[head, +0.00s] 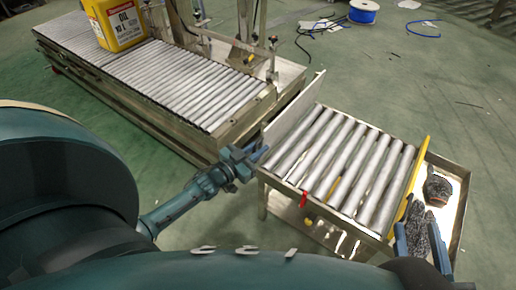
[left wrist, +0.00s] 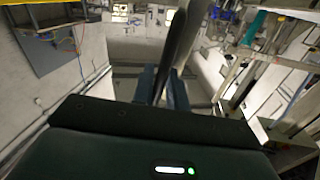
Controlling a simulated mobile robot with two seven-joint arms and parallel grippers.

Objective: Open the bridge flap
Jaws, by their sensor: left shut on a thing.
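The bridge flap (head: 294,113) is a pale metal plate along the left edge of the short roller table (head: 335,170). It stands up steeply from the rollers, facing the gap to the long conveyor. My left gripper (head: 256,158) is at the flap's near lower corner and is shut on it. In the left wrist view a long plate edge (left wrist: 181,45), seen edge-on, runs up from between the fingers (left wrist: 164,88); the exact grip is hard to see. My right gripper (head: 420,248) is open above the table's right side, with dark gloves below and between its fingers.
The long roller conveyor (head: 175,80) carries a yellow oil jug (head: 119,22) at the upper left. A red piece (head: 303,200) is on the short table's front edge, and a yellow strip (head: 409,180) borders its right side. Dark gloves (head: 437,188) lie on the side tray. Green floor is clear at right.

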